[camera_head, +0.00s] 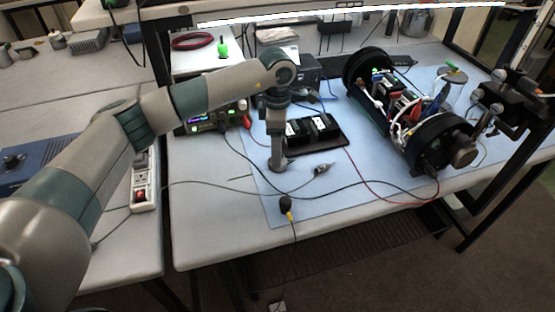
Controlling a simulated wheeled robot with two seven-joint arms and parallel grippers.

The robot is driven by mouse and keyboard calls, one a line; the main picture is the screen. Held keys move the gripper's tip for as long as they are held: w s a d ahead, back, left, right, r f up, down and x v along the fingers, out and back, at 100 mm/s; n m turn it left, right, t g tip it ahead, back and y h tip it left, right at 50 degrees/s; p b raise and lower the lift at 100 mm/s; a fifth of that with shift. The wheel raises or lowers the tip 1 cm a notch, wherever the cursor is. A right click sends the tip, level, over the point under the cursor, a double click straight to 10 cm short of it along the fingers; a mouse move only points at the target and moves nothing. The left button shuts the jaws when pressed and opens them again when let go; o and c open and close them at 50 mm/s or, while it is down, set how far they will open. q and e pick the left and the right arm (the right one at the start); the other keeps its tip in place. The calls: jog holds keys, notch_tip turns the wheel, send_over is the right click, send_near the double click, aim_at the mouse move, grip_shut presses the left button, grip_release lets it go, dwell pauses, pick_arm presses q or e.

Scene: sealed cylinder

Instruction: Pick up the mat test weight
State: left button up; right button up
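The mat test weight appears to be the small black cylinder (285,202) standing near the front edge of the light blue mat (310,212). A yellow plug and a thin cable come off its front side, and the cable hangs over the table edge. My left arm comes in from the left, bends over and points down at the mat. Its end with the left gripper (278,163) is behind the black cylinder and apart from it. I cannot make out its fingers. My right gripper is not in view.
An open black cylinder frame (433,143) with wiring lies at the right. A black tray (345,141) with black modules is just right of my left wrist. A grey connector (322,169) and loose cables cross the mat. A bench instrument (211,121) stands behind. The mat's front strip is mostly clear.

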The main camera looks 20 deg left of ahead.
pick_arm(q)
notch_tip(320, 180, down, 3)
jog(key=shift+s+a+r+p, duration=0.15)
jog(key=shift+p, duration=0.75)
jog(key=shift+f, duration=0.75)
jog(key=shift+c, duration=0.4)
jog(key=c, duration=1.6)
jog(key=shift+o, duration=0.2)
jog(key=shift+r, duration=0.1)
jog(key=shift+r, duration=0.1)
